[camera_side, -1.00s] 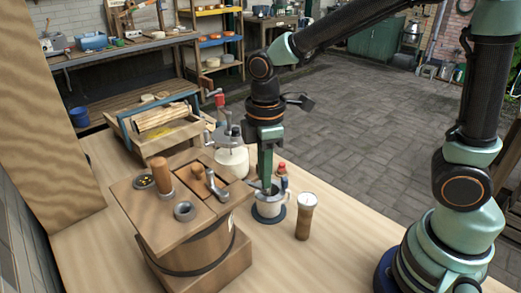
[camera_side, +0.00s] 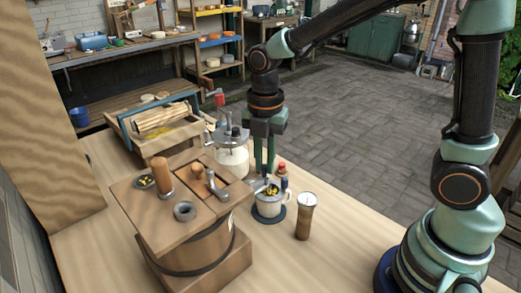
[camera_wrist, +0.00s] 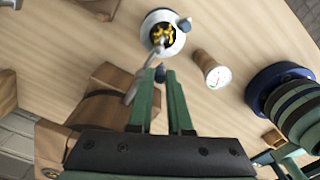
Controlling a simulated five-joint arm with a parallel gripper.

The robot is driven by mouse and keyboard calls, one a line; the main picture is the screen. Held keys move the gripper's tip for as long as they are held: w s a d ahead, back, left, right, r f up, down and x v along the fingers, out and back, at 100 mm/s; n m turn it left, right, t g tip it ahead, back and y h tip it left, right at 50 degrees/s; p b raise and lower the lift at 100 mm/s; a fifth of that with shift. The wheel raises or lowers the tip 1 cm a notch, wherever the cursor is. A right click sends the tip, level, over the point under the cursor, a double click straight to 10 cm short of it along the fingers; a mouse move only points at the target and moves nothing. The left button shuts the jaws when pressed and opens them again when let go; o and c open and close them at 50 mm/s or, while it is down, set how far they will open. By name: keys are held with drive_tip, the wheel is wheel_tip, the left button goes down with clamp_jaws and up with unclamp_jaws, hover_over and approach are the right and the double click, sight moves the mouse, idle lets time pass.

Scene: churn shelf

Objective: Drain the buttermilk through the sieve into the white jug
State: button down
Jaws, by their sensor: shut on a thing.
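My gripper (camera_side: 264,172) points down just above the jug, shut on what looks like the sieve's handle. The fingertips (camera_wrist: 160,75) partly hide the grip. I cannot see buttermilk or the jug's inside.
A glass jar (camera_side: 232,158) and a red-topped item (camera_side: 283,170) stand behind. A wooden crate (camera_side: 165,130) is at the back left. The front table beside the churn is clear.

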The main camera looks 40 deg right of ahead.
drive_tip(key=shift+w+d+n, duration=0.1)
drive_tip(key=shift+w+n, duration=0.2)
drive_tip(key=shift+n, duration=0.45)
drive_tip(key=shift+w+n, duration=0.3)
drive_tip(key=shift+n, duration=0.45)
drive_tip(key=c, duration=0.8)
unclamp_jaws()
drive_tip(key=shift+c, duration=0.2)
drive_tip(key=shift+r, duration=0.15)
wheel_tip(320, 180, up, 12)
